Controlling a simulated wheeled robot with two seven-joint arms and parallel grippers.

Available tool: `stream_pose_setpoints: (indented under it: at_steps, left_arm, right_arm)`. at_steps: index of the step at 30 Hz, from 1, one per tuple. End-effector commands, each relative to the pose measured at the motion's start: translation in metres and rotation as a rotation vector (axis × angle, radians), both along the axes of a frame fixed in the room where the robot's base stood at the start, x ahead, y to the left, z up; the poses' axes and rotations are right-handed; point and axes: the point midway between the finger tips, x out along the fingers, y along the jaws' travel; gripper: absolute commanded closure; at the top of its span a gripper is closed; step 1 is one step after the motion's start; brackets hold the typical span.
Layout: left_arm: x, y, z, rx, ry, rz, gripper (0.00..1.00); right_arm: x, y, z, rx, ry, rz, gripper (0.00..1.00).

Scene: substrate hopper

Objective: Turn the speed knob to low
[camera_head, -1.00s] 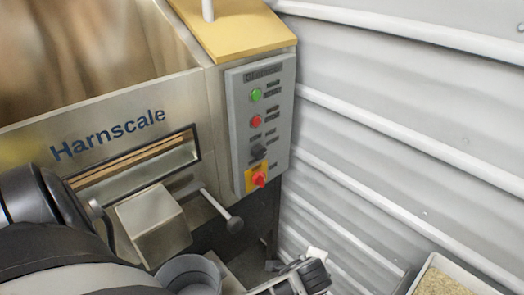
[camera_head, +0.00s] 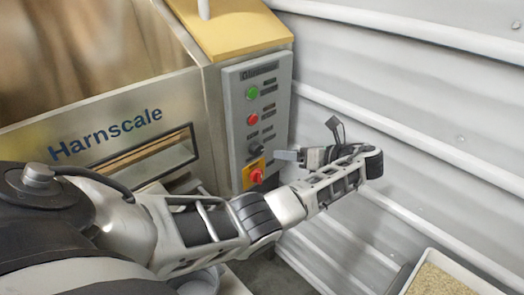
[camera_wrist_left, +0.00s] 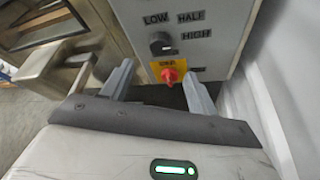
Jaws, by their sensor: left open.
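The black speed knob (camera_head: 257,148) is on the grey control panel (camera_head: 232,130), below the red button. In the left wrist view the knob (camera_wrist_left: 160,43) sits near labels LOW, HALF and HIGH, and a pale mark shows at its lower right. I cannot tell its exact setting. My left gripper (camera_head: 287,155) is just right of the knob in the head view, its fingers towards the panel. In the wrist view my left gripper (camera_wrist_left: 157,74) is open and empty, with the knob beyond the fingers, apparently not touched. My right gripper is not in view.
A red rotary switch (camera_head: 257,176) on a yellow plate is just below the knob. Green (camera_head: 252,93) and red (camera_head: 252,119) buttons are above. The corrugated wall (camera_head: 420,110) stands close on the right. A tray of grains (camera_head: 445,280) is at lower right.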

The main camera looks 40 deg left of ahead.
Motion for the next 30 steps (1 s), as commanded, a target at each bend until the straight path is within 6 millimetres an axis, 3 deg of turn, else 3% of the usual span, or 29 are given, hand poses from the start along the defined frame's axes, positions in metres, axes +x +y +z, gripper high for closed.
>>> stream_pose_setpoints:
  at_steps: [6, 13, 19, 28, 30]
  left_arm:
    - [-0.005, 0.047, -0.017, 0.000, 0.000, 0.002, 0.41]
    - [-0.008, 0.083, -0.031, 0.000, -0.001, 0.002, 0.41]
    - [-0.009, 0.096, -0.036, -0.002, -0.001, 0.000, 0.41]
    - [-0.009, 0.098, -0.037, -0.003, -0.001, 0.000, 0.41]
    - [-0.009, 0.098, -0.037, -0.003, -0.001, 0.000, 0.60]
  right_arm:
    - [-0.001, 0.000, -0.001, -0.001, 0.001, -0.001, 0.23]
    - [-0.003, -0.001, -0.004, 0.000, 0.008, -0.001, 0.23]
    - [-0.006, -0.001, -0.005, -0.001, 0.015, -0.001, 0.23]
    - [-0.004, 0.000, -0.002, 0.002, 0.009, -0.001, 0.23]
    - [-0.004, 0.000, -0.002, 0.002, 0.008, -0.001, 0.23]
